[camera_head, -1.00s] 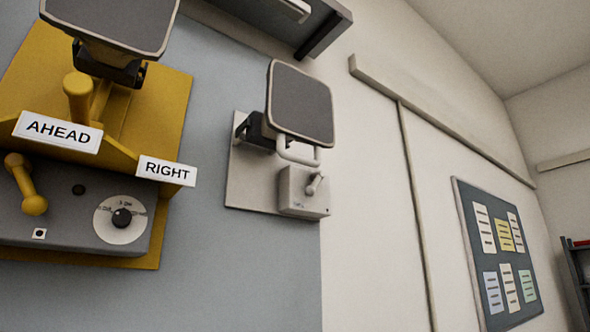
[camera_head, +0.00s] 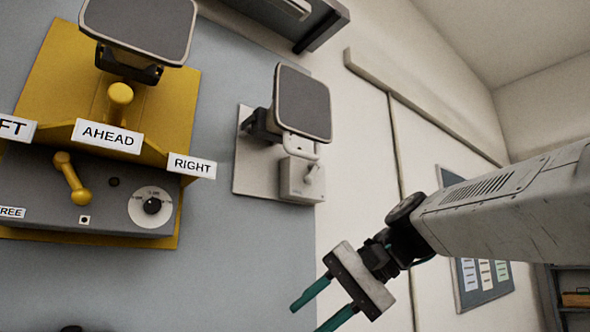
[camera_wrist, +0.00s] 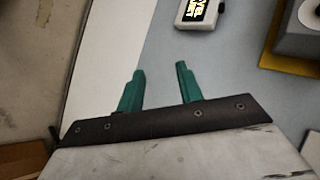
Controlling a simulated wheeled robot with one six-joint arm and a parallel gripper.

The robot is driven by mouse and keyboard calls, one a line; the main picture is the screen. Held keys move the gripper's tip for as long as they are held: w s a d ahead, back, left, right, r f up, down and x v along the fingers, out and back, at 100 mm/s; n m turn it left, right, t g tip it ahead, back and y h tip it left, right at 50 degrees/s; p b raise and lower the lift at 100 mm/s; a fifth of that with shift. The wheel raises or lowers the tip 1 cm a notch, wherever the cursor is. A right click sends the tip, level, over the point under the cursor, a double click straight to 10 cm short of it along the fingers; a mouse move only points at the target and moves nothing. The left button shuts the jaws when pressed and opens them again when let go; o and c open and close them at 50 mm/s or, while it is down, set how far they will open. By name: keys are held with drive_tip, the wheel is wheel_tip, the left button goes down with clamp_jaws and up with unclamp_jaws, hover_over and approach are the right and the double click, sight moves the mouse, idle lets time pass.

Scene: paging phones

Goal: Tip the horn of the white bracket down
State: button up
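The white bracket (camera_head: 246,176) is a pale plate on the blue-grey wall panel, right of the yellow unit. Its horn (camera_head: 302,103), with a dark square face and light rim, stands upright at the top on a dark mount. Below it are a white loop handle (camera_head: 300,146) and a small white box (camera_head: 301,182) with a short knob. My gripper (camera_head: 306,318) is below the bracket, well apart from it. Its green fingers are spread and empty; they also show in the wrist view (camera_wrist: 160,68).
A yellow unit (camera_head: 52,93) with its own horn (camera_head: 140,27), AHEAD and RIGHT signs and a lever stands left. A dark shelf-like fixture (camera_head: 320,30) is above. A notice board (camera_head: 484,283) is partly behind my arm.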

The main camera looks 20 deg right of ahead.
drive_tip(key=w+d+r+t+y, duration=0.1)
drive_tip(key=w+d+r+y, duration=0.15)
drive_tip(key=r, duration=0.55)
drive_tip(key=w+d+r+t+y, duration=0.2)
drive_tip(key=w+r, duration=0.2)
drive_tip(key=r, duration=0.4)
drive_tip(key=n+y, duration=0.1)
drive_tip(key=y, duration=0.3)
approach(307, 155)
drive_tip(key=x, duration=0.3)
drive_tip(key=shift+w+a, duration=0.2)
drive_tip(key=shift+a, duration=0.25)
drive_tip(key=x, duration=0.7)
drive_tip(key=shift+r, duration=0.1)
clamp_jaws()
drive_tip(key=shift+d+t, duration=0.1)
drive_tip(key=shift+t, duration=0.2)
